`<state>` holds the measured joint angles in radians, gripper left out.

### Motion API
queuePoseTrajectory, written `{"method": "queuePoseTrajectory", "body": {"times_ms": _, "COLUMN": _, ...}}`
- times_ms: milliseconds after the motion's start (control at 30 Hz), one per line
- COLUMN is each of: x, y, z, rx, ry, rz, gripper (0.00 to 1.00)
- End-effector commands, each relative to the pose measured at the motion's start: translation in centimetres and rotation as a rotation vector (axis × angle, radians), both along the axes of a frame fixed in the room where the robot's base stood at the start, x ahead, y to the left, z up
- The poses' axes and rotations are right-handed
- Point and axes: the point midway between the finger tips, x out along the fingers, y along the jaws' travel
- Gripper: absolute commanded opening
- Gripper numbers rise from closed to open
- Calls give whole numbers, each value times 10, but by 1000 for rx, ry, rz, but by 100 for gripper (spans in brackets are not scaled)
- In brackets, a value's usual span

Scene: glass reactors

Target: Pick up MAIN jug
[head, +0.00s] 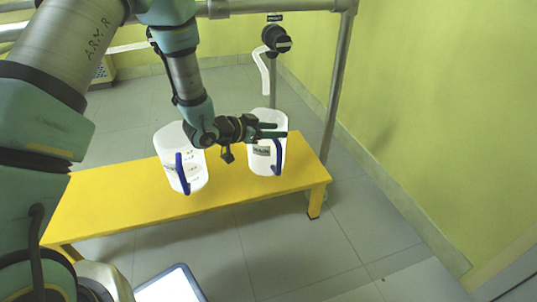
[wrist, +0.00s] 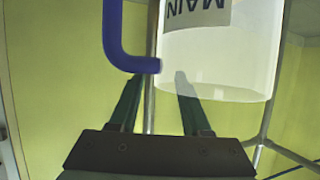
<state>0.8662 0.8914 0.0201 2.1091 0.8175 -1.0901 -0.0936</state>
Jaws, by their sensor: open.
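The MAIN jug (head: 255,165) is the right one of two translucent white jugs in the head view, standing upright on the yellow bench. Its blue handle (head: 280,158) is on its right side. My gripper (head: 284,130) is open and empty, its fingers across the upper part of this jug, near the handle top. In the wrist view the jug (wrist: 215,60) fills the upper right with its MAIN label (wrist: 196,12) upside down. The blue handle (wrist: 113,35) is at upper left. The open fingers (wrist: 158,82) point toward the gap between handle and body; contact cannot be told.
A second jug (head: 198,176) with a blue handle stands to the left on the yellow bench (head: 110,205). A black valve with a white spout (head: 270,45) is behind the right jug, beside a metal frame post (head: 339,85). A white-topped thing (head: 170,287) lies at the front.

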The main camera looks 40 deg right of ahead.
Motion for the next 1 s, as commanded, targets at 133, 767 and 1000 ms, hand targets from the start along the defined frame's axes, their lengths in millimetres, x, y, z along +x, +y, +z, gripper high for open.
{"method": "queuePoseTrajectory", "body": {"times_ms": 133, "x": -1, "y": -12, "z": -5, "rx": -1, "ry": 0, "rz": 0, "gripper": 48}}
{"method": "queuePoseTrajectory", "body": {"times_ms": 767, "x": 0, "y": -13, "z": -5, "rx": 0, "ry": 1, "rz": 0, "gripper": 4}}
{"method": "queuePoseTrajectory", "body": {"times_ms": 1000, "x": -1, "y": -13, "z": -5, "rx": 0, "ry": 1, "rz": 0, "gripper": 0}}
